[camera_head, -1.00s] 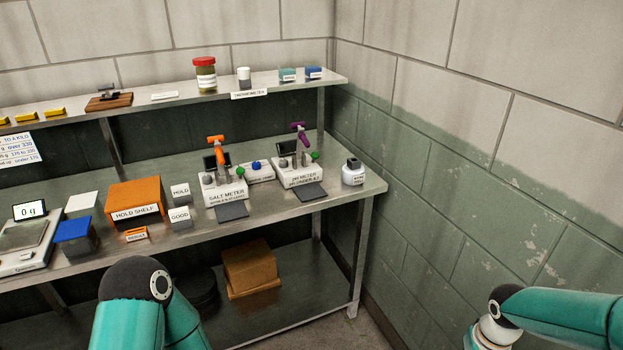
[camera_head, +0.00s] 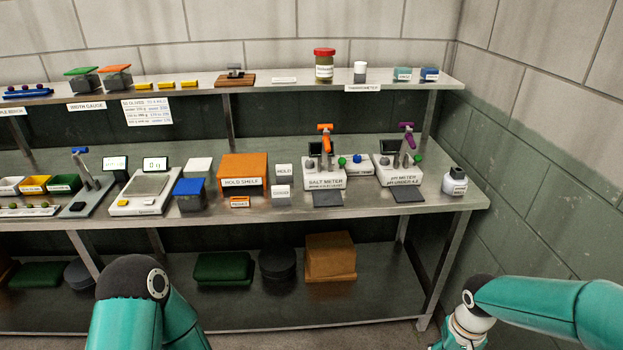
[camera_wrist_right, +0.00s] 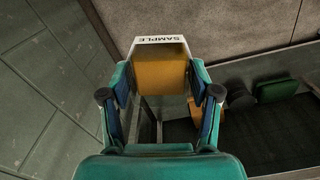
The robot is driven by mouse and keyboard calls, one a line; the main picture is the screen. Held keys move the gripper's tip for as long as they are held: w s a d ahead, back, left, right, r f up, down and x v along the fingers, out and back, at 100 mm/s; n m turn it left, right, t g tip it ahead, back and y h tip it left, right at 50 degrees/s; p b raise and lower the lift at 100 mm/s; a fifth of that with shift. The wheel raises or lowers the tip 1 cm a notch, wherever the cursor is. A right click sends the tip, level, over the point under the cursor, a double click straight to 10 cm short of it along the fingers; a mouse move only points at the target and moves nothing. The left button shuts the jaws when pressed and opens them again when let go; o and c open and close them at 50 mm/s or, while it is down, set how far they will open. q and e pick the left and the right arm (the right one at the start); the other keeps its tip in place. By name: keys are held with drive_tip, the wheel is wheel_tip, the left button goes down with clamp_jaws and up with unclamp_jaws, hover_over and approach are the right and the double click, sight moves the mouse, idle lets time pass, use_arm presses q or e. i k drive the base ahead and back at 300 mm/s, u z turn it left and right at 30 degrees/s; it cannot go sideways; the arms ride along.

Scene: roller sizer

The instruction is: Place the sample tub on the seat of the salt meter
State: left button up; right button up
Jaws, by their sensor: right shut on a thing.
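The sample tub (camera_wrist_right: 162,68) shows in the right wrist view, with a white rim marked SAMPLE and a brown-orange face towards me. My right gripper (camera_wrist_right: 160,86) is shut on it, one finger on each side. The salt meter (camera_head: 325,178) stands on the bench in the head view, a white block with an orange-handled post and a dark grey plate (camera_head: 327,199) at its front. I cannot tell which part is its seat. The tub is away from the meter. In the head view only my arm links show; my left gripper is out of view.
The pH meter (camera_head: 399,176) with a purple handle stands right of the salt meter, and a small white bottle (camera_head: 455,182) near the bench's right end. The orange hold shelf (camera_head: 243,172) and white blocks marked HOLD (camera_head: 284,172) and GOOD (camera_head: 281,194) stand left of it.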

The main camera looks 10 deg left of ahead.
sight(328, 200)
drive_tip(key=u, duration=0.95)
drive_tip(key=i, duration=0.95)
drive_tip(key=u, duration=0.2)
